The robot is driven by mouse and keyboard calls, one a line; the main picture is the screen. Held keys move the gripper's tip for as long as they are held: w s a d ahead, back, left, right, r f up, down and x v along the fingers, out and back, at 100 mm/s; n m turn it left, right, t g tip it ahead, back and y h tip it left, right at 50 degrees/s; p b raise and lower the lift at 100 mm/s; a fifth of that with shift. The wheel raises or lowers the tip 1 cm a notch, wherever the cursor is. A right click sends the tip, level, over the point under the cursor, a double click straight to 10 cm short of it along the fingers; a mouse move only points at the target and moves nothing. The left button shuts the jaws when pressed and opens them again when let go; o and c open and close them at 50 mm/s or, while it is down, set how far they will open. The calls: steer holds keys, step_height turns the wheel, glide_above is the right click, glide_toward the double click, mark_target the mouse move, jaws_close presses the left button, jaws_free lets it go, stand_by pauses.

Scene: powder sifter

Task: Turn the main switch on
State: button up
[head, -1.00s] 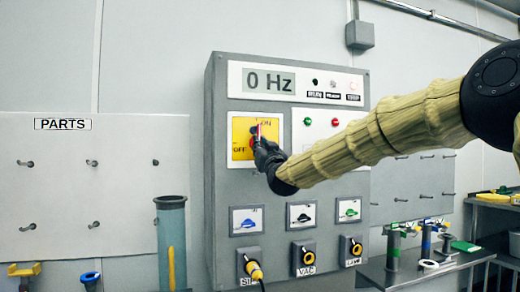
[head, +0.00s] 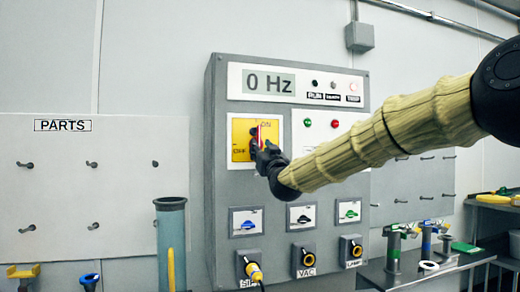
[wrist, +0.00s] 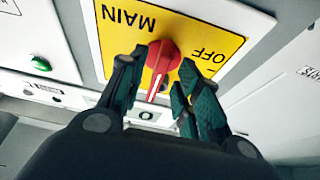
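The main switch is a red rotary knob (wrist: 163,62) on a yellow plate (wrist: 115,30) marked MAIN and OFF in the wrist view, where the lettering is upside down. Its white-lined handle points down in that view, away from MAIN and roughly square to the OFF side. In the head view the yellow plate (head: 238,133) shows ON at top and OFF at left, and my gripper hides most of the knob. My gripper (wrist: 158,88) is open, with one finger on each side of the handle. A gap shows beside the handle; contact is unclear.
The grey cabinet (head: 217,200) carries a display (head: 269,80) reading 0 Hz. A clear tube (head: 171,240) stands left of the cabinet. A table (head: 400,275) with parts stands at right.

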steer(key=v, duration=1)
steer(key=shift+s, duration=0.25)
steer(key=shift+f, duration=0.15)
